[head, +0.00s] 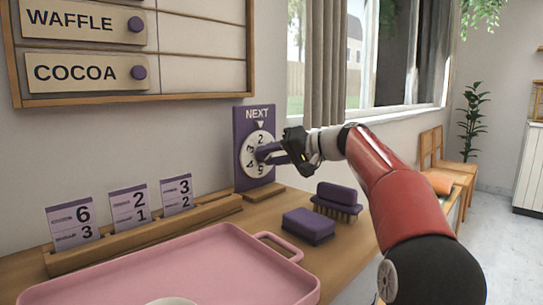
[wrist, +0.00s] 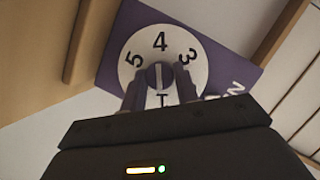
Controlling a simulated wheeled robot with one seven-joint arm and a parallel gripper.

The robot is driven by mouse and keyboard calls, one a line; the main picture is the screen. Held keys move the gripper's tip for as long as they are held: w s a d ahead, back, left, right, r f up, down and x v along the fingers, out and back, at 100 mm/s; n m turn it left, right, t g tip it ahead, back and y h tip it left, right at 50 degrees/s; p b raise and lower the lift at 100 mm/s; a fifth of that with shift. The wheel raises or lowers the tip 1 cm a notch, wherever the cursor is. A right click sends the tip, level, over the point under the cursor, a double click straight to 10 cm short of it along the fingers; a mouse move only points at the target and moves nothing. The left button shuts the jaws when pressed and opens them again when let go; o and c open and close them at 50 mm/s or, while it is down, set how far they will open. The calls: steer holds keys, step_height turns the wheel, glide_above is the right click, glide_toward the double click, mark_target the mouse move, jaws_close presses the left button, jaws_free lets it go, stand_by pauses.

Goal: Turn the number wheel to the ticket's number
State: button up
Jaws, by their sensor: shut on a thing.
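The number wheel (head: 249,147) is a white disc with black digits on a purple board (head: 241,124) marked NEXT. In the head view a small pointer sits above the disc, with the 2 under it. The wheel also shows in the wrist view (wrist: 161,43), turned, with 5, 4 and 3 readable; its lower part is hidden. My gripper (head: 270,154) is shut on the wheel's purple centre knob (wrist: 158,76), one finger on each side.
A wooden rack (head: 120,247) holds the tickets. A pink tray (head: 230,228) fills the counter's front. A purple block (head: 308,227) and a purple brush (head: 336,199) lie right of it, below my arm. A menu board (head: 200,70) hangs at upper left.

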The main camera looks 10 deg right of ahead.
steer(key=shift+r, duration=0.1)
steer(key=o, duration=1)
steer(key=shift+c, duration=0.2)
steer(key=shift+d, duration=0.1)
steer(key=v, duration=0.7)
steer(key=shift+s+d+b, duration=0.25)
steer(key=shift+s+b, duration=0.05)
